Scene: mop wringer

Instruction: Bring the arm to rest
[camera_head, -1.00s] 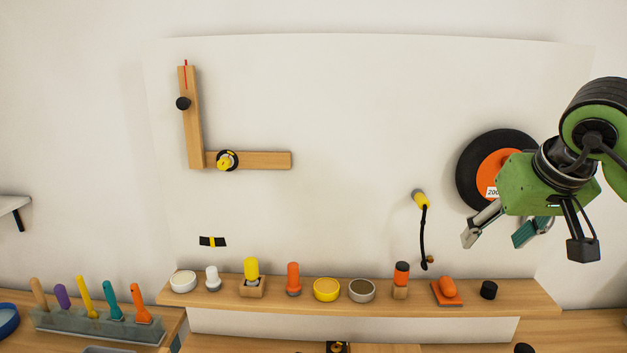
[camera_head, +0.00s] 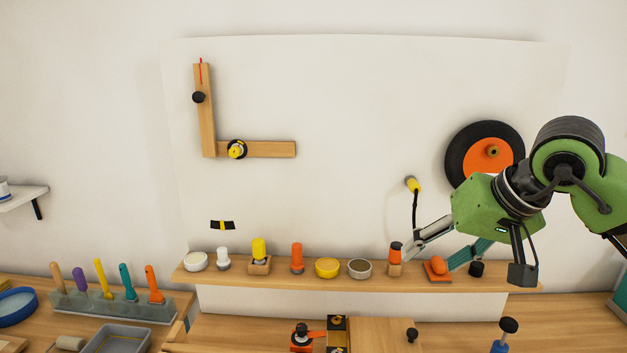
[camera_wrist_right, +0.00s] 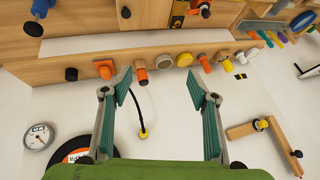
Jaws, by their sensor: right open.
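My right gripper (camera_head: 432,255) is in the head view at the right, in front of the white wall panel and just over the right part of the wooden shelf. In the right wrist view (camera_wrist_right: 160,92) its two teal-padded fingers are spread wide with nothing between them. A finger overlaps the orange piece (camera_head: 438,267) on the shelf in the head view; I cannot tell whether they touch. My left gripper is in neither view.
The shelf (camera_head: 360,279) carries several small knobs and cups. An orange and black wheel (camera_head: 487,156), a yellow peg with a black cord (camera_head: 413,185) and an L-shaped wooden piece (camera_head: 207,125) are on the wall. A tool rack (camera_head: 115,305) and grey tray (camera_head: 117,339) stand left.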

